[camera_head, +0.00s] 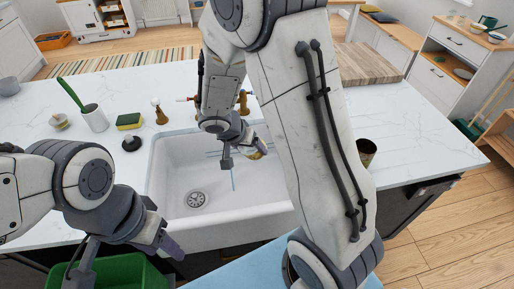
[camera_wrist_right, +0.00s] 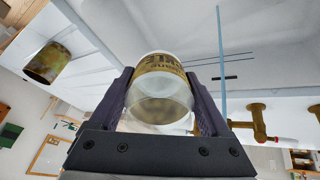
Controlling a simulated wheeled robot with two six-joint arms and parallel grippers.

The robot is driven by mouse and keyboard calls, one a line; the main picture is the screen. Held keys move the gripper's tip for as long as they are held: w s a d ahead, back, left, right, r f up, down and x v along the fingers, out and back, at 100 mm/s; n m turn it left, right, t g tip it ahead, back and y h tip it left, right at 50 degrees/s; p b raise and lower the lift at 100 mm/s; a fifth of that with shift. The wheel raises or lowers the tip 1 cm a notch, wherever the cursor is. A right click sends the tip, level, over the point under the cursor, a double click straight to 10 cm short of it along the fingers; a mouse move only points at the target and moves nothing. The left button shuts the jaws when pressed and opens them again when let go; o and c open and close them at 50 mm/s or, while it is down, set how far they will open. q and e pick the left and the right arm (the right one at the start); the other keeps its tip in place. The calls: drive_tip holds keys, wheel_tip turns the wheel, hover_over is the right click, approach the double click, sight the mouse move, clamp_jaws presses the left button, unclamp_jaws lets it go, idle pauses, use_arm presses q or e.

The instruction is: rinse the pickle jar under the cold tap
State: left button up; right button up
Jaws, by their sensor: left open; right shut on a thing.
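The pickle jar (camera_wrist_right: 160,88) is clear with a gold lettered band, held between the two fingers of my right gripper (camera_wrist_right: 165,105). In the head view the jar (camera_head: 258,148) shows partly beside my right gripper (camera_head: 240,152), over the white sink (camera_head: 168,180). A brass tap (camera_head: 244,102) stands at the sink's back, partly hidden by my arm; it also shows in the right wrist view (camera_wrist_right: 259,122). A thin pale-blue stream (camera_wrist_right: 222,60) runs from it, apart from the jar in that view. My left gripper (camera_head: 125,255) is open and empty at the sink's front left.
A green bin (camera_head: 120,272) stands below my left gripper. A sponge (camera_head: 129,121), a white pot with a green-handled brush (camera_head: 94,118) and a dark round thing (camera_head: 131,144) stand left of the sink. A brown can (camera_head: 365,153) stands to the right.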

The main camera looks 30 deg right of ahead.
drive_tip(key=w+a+f+p, duration=0.2)
drive_tip(key=w, duration=0.7)
drive_tip(key=shift+a+p, duration=0.35)
drive_tip(key=shift+r, duration=0.1)
drive_tip(key=shift+d, duration=0.1)
drive_tip(key=shift+w+d+b, duration=0.1)
drive_tip(key=shift+d+b, duration=0.4)
drive_tip(key=shift+a, duration=0.15)
idle(0.3)
drive_tip(key=shift+a+b, duration=0.45)
drive_tip(key=shift+b, duration=0.15)
